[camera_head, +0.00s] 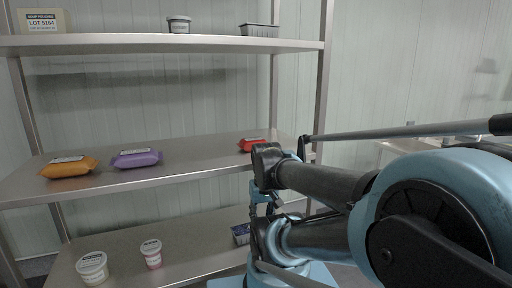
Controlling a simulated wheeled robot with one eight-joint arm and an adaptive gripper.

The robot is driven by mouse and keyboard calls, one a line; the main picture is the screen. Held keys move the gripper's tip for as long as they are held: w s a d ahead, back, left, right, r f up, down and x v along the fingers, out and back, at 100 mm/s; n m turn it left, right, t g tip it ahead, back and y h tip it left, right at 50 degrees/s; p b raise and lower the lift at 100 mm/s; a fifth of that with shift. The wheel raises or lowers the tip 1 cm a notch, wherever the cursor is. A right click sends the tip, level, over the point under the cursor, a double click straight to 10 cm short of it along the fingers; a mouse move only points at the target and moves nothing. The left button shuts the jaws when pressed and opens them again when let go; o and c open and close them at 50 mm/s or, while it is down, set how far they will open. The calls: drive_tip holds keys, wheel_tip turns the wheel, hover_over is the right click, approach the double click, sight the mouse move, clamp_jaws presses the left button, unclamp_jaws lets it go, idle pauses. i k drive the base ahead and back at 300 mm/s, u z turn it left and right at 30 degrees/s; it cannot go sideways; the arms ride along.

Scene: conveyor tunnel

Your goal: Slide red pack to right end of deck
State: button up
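The red pack (247,144) lies on the middle deck (200,156), right of the centre of the part that shows. Its right part is hidden by my dark arm. The right end of the deck is largely behind my arm too. My arm reaches in from the right and its far end is close to the red pack in the picture. The fingers of my gripper cannot be made out clearly among the arm parts, so I cannot tell whether it touches the pack.
A purple pack (137,158) and an orange pack (69,166) lie on the deck's left. Two tubs (92,267) (151,253) and a dark blue box (241,234) are on the lower shelf (190,252). The upper shelf (120,41) and rack post (324,80) bound the space.

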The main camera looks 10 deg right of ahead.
sight(245, 144)
drive_tip(key=z, duration=0.6)
drive_tip(key=k, duration=1.4)
drive_tip(key=z, duration=0.7)
